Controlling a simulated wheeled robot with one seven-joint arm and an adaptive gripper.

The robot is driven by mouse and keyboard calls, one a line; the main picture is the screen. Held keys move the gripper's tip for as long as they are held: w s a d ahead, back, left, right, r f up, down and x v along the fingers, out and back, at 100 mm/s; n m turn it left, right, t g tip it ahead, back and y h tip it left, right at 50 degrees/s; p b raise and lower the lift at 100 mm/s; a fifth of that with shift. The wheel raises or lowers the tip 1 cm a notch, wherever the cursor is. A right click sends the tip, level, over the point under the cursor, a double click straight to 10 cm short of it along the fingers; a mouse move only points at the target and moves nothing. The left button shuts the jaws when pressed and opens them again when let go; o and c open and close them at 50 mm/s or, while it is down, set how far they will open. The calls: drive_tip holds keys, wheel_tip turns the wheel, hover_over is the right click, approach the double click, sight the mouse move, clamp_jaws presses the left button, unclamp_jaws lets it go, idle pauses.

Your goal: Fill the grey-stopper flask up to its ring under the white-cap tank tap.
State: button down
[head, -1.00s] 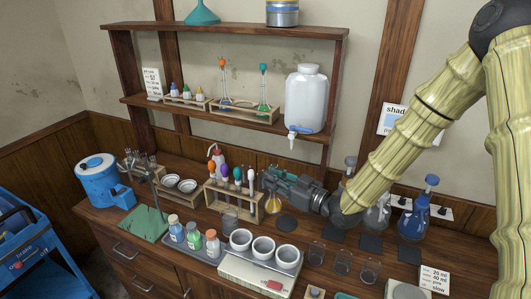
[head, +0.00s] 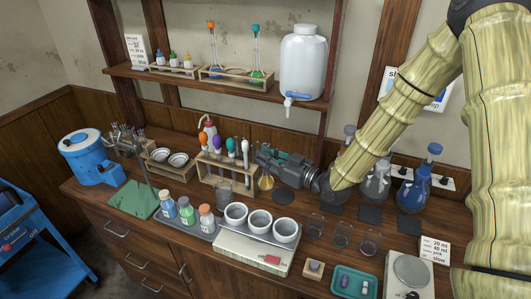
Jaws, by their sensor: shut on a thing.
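The white-cap tank (head: 303,68) stands on the shelf. A clear flask (head: 376,186) with a greyish stopper stands to the right.
A dark round mat (head: 286,196) lies just right of the amber flask. A tube rack (head: 213,181) stands close on the left. White cups (head: 261,225) are in front. A blue flask (head: 413,194) stands at right, near several small glass beakers (head: 341,235).

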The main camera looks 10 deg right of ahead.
sight(266, 183)
wheel_tip(266, 183, down, 11)
drive_tip(key=b, duration=0.5)
drive_tip(key=shift+w+f, duration=0.1)
drive_tip(key=shift+f, duration=0.1)
drive_tip(key=w+d, duration=0.6)
drive_tip(key=d, duration=0.2)
drive_tip(key=shift+f, duration=0.55)
drive_tip(key=c, duration=1.3)
unclamp_jaws()
drive_tip(key=v, duration=1.2)
